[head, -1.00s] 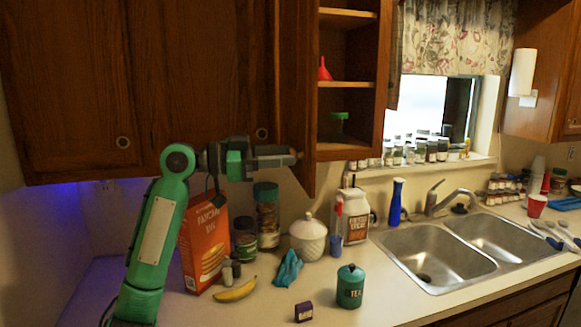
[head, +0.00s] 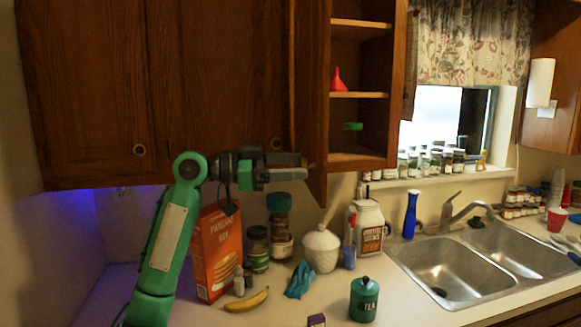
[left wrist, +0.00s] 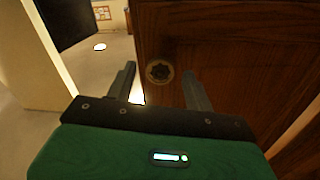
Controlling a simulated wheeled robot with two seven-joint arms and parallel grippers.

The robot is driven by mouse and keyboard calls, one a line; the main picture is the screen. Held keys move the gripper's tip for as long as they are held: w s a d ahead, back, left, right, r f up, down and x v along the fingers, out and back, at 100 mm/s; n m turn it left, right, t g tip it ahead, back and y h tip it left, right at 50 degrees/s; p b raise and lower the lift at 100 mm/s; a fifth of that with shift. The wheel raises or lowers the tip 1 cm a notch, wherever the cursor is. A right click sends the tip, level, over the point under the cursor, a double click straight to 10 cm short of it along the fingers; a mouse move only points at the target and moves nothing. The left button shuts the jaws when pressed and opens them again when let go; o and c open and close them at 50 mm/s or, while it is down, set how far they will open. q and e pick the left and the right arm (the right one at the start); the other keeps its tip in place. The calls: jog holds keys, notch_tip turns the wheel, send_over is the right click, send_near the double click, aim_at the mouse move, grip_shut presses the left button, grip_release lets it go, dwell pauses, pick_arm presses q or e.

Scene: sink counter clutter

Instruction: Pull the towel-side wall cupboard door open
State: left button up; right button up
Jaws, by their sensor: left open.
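My left gripper (head: 306,166) is open and points right at the face of a narrow-looking wooden cupboard door (head: 316,120), which stands swung out beside the open shelves. In the left wrist view a round knob (left wrist: 160,72) on that door (left wrist: 225,50) lies between and beyond the two fingers (left wrist: 160,90). The fingers are not closed on it; whether they touch the door is unclear. A white paper towel roll (head: 540,82) hangs on the side of the right wall cupboard (head: 558,50). My right gripper is not in view.
Shut cupboard doors (head: 215,70) lie behind my left arm. The open shelves hold a red funnel (head: 338,79). Below, the counter carries a pancake mix box (head: 217,255), jars, a banana (head: 247,300) and a tea canister (head: 364,299). The sink (head: 450,268) is at right.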

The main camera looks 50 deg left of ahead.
pick_arm(q)
jog(key=b+v, duration=0.5)
jog(key=v, duration=0.8)
jog(key=shift+s+a+b, duration=0.25)
jog(key=shift+s+b, duration=0.05)
jog(key=shift+b, duration=0.05)
jog(key=shift+f, duration=0.1)
